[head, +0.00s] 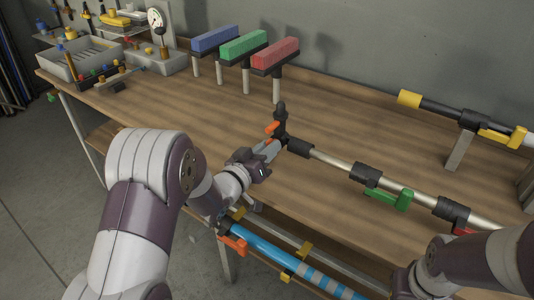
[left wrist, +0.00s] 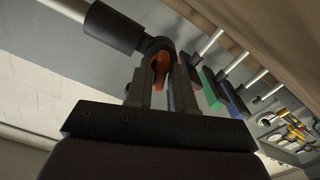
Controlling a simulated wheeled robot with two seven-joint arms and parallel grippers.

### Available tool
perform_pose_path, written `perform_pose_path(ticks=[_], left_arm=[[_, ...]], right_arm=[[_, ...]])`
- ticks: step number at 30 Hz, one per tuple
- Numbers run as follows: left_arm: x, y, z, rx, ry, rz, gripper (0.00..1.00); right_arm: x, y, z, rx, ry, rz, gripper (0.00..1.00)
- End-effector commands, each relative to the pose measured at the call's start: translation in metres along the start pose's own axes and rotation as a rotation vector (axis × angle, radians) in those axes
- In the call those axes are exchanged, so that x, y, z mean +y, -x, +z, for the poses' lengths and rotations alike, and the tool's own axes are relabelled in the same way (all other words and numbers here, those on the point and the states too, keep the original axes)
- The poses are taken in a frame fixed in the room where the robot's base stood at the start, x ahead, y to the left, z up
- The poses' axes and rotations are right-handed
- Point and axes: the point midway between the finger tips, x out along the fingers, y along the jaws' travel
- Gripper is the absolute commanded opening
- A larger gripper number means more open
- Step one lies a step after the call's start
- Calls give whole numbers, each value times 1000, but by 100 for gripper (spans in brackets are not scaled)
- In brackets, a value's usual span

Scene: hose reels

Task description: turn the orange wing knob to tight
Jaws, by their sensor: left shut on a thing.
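The orange wing knob (head: 272,127) sits on a black fitting (head: 281,120) at the left end of a metal pipe on the workbench. My left gripper (head: 270,148) reaches in from the front left, its fingertips at the knob. In the left wrist view the knob (left wrist: 160,68) shows between the two fingers of my left gripper (left wrist: 163,84), which are shut on it. The fingers hide part of the knob. My right arm is at the lower right of the head view; its dark end (head: 405,282) is cut off, so its jaws cannot be made out.
A green handle (head: 388,198) hangs on the same pipe to the right. Blue (head: 215,39), green (head: 243,46) and red (head: 275,54) blocks stand on posts behind. A blue pipe (head: 265,250) runs below the bench's front edge. The bench's middle (head: 190,110) is clear.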

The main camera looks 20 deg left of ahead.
Motion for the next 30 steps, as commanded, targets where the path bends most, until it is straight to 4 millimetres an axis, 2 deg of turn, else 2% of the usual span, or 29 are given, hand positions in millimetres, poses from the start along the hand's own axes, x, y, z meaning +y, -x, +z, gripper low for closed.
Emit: perform_pose_path(ticks=[3,15,30], left_arm=[[0,0,3,0,-94,1,0],[1,0,2,-1,-324,1,0],[2,0,1,-3,-386,0,0]], right_arm=[[0,-10,1,0,0,0,0],[0,-26,3,0,0,0,0],[0,-28,3,0,0,0,0]])
